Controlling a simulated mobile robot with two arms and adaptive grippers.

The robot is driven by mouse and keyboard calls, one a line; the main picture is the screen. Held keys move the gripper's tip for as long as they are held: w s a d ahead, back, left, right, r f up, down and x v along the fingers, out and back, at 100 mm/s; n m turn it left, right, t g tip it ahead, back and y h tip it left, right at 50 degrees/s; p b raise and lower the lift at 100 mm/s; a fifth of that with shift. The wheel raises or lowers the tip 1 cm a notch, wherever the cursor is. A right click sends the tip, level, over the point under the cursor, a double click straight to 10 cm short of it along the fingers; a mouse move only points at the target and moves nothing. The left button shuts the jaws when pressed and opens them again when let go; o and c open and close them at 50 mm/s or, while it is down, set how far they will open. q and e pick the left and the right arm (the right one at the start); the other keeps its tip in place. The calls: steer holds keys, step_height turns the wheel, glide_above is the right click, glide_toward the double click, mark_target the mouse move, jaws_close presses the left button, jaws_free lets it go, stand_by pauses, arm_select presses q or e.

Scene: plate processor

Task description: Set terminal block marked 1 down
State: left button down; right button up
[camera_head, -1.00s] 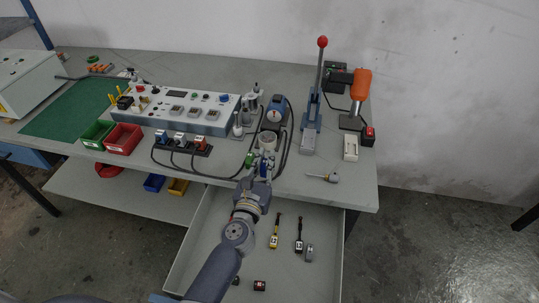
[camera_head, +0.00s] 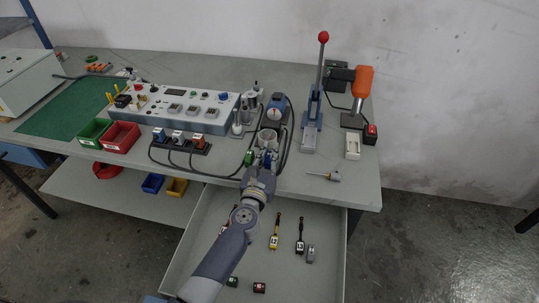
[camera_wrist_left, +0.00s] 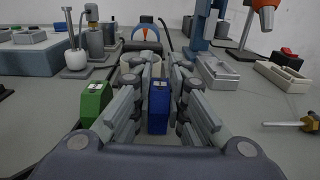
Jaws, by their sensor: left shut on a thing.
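My left gripper (camera_head: 264,160) is over the front part of the bench, before a round pale cup-like part. In the left wrist view its fingers (camera_wrist_left: 158,82) are shut on a blue terminal block (camera_wrist_left: 158,108), held upright between them. Small pale marks show on its top, but I cannot read a number. I cannot tell whether its underside touches the bench. A green block (camera_wrist_left: 93,103) stands just left of the fingers, apart from the blue one; it also shows in the head view (camera_head: 249,158). My right gripper is not in view.
A blue-and-grey device (camera_head: 275,108) with black cables stands behind the gripper. The open drawer (camera_head: 205,255) below holds tools and small blocks. Bare bench lies between gripper and screwdriver.

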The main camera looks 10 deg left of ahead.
arm_select(q)
steer(key=shift+f, duration=0.1)
steer(key=shift+f+b, duration=0.2)
steer(key=shift+b, duration=0.1)
steer(key=c, duration=1.6)
jaws_free()
steer(key=shift+r, duration=0.1)
